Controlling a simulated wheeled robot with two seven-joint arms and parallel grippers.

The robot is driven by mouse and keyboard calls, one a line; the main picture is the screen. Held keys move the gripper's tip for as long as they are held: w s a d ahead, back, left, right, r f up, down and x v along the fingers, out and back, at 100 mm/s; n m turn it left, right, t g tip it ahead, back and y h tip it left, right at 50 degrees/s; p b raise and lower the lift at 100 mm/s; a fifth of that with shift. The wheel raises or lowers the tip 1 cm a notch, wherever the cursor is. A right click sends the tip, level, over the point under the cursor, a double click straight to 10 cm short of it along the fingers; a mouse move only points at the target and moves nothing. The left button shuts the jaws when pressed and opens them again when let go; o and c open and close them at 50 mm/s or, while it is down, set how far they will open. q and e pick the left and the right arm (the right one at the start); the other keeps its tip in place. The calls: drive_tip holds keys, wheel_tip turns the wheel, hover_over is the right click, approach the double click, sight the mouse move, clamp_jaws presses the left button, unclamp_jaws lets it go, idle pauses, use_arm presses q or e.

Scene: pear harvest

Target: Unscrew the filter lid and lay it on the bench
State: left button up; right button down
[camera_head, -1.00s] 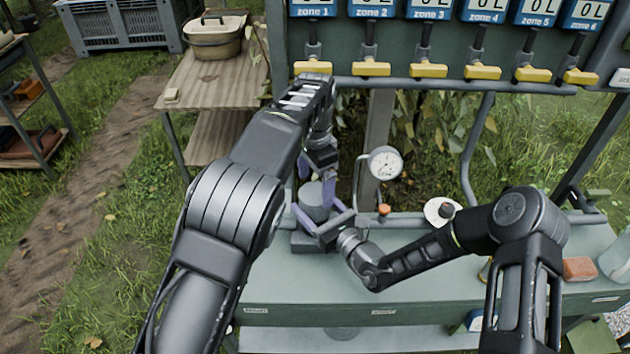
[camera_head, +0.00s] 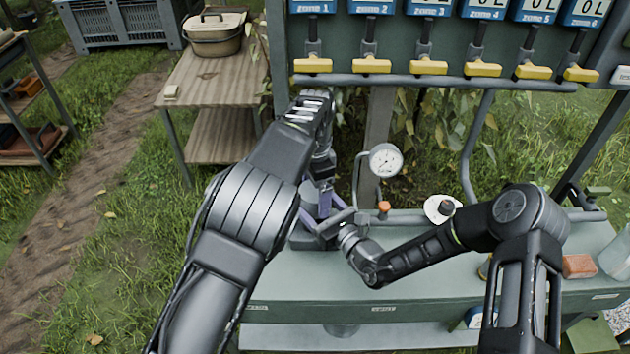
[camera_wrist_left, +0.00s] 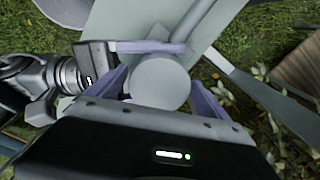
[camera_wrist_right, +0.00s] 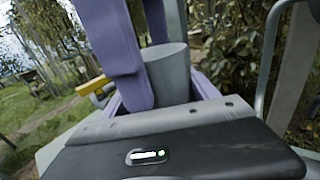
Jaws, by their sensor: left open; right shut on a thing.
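The filter is a grey cylinder at the left end of the bench; its round lid (camera_wrist_left: 158,78) faces my left wrist camera. My left gripper (camera_head: 323,205) points down from above, open, with its purple fingers on opposite sides of the lid. Contact with the lid cannot be told. My right gripper (camera_head: 332,228) comes in low from the right and is shut on the filter body (camera_wrist_right: 170,75). In the right wrist view, the left fingers come down in front of and beside the cylinder. In the head view my left gripper mostly hides the filter.
A pressure gauge (camera_head: 385,160) stands just behind the filter on the bench (camera_head: 330,285). Yellow valve handles (camera_head: 428,67) hang in a row above. A white disc (camera_head: 441,209) with a dark knob, and a reddish block (camera_head: 579,266), lie further right. The bench's front middle is clear.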

use_arm(q)
drive_tip(key=shift+f, duration=1.2)
drive_tip(key=c, duration=1.5)
drive_tip(key=shift+o, duration=0.3)
drive_tip(key=n, duration=0.4)
use_arm(e)
drive_tip(key=shift+d+f, duration=0.1)
use_arm(q)
drive_tip(key=o, duration=1.5)
drive_tip(key=shift+o, duration=0.2)
drive_tip(key=shift+r, duration=0.1)
